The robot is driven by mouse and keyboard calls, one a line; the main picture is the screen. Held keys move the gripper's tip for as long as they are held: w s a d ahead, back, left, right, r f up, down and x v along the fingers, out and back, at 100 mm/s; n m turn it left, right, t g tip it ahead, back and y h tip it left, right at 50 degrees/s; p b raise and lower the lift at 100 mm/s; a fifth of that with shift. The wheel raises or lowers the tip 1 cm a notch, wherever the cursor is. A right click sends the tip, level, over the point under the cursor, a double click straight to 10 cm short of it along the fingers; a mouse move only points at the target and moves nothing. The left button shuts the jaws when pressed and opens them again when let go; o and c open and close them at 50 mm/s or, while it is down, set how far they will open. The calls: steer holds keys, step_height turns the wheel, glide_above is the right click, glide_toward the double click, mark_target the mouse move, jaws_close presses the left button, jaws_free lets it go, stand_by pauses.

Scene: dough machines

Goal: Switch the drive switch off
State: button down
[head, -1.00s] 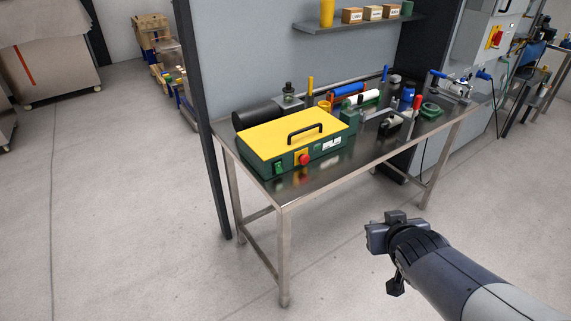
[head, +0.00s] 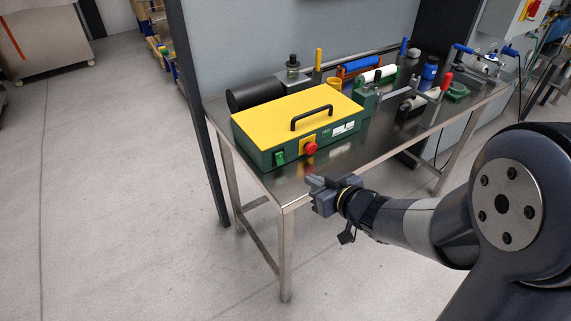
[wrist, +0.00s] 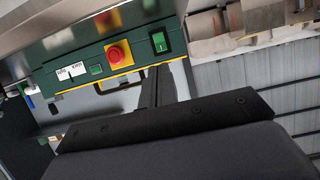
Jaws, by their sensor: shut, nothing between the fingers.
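The green machine box with a yellow lid (head: 290,118) stands on the left end of the metal table. Its front bears a green rocker switch (head: 279,158) at the left and a red mushroom button on a yellow plate (head: 310,148) to its right. The wrist view shows the green switch (wrist: 159,41) and the red button (wrist: 115,55) from close by, rolled over. My gripper (head: 314,186) is shut and empty, in front of the table's front edge, below and right of the switch, apart from the box. In the wrist view my gripper (wrist: 158,85) points toward the panel.
The metal table (head: 340,160) has a bare strip along its front. A black handle (head: 312,117) stands up from the lid. A black roller (head: 255,93) lies behind the box. Several tools and a blue bottle (head: 428,72) stand to the right. A dark post (head: 195,110) rises at the table's left.

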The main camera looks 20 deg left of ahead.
mark_target(280, 163)
steer(key=shift+w, duration=0.1)
steer(key=x, duration=1.4)
steer(key=shift+f+b, duration=0.1)
steer(key=shift+b, duration=0.2)
